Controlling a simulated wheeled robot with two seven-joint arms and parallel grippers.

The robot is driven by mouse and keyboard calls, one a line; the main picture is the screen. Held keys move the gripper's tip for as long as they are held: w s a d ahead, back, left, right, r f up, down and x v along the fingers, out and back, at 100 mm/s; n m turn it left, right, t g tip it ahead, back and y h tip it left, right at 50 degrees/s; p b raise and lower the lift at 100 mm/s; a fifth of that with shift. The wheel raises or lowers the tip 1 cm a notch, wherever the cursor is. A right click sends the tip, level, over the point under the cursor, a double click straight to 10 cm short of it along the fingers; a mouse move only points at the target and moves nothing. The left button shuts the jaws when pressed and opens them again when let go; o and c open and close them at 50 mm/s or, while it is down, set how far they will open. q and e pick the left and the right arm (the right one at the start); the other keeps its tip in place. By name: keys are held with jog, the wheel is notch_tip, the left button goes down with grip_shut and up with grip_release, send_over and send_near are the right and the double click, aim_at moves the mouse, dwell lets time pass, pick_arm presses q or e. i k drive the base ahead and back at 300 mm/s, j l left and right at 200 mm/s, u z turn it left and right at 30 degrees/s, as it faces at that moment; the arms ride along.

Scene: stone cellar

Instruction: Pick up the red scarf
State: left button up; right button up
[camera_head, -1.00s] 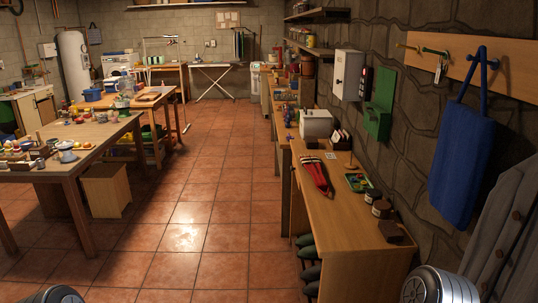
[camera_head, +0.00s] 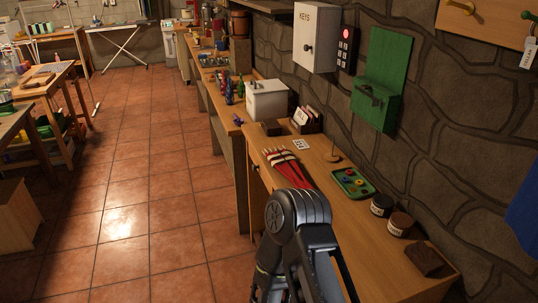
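The red scarf (camera_head: 289,171) lies stretched out on the wooden side table (camera_head: 372,246) along the right wall. Its far end shows pale fringe or stripes. Part of my arm, a dark grey rounded joint with links running down, stands in front of the table's near left part and hides the scarf's near end. I cannot tell whether the arm touches the scarf. No gripper fingers can be made out in view, neither left nor right.
Right of the scarf are a green tray (camera_head: 352,184) with small coloured pieces, two dark jars (camera_head: 382,205) and a brown block (camera_head: 424,259). A white box (camera_head: 267,100) stands behind. A green wall box (camera_head: 375,105) hangs above. The tiled floor (camera_head: 125,222) at left is clear.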

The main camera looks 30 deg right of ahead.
aim_at(284, 160)
jog(key=i+z, duration=0.35)
jog(key=i+j+z, duration=0.5)
jog(key=i+z, duration=0.15)
jog(key=i+j+z, duration=0.25)
jog(key=z, duration=0.15)
jog(key=i+j+z, duration=0.2)
jog(key=z, duration=0.15)
jog(key=i+j+z, duration=0.15)
jog(key=j+z, duration=0.25)
jog(key=i+j+z, duration=0.1)
jog(key=j+z, duration=0.65)
jog(key=j, duration=0.15)
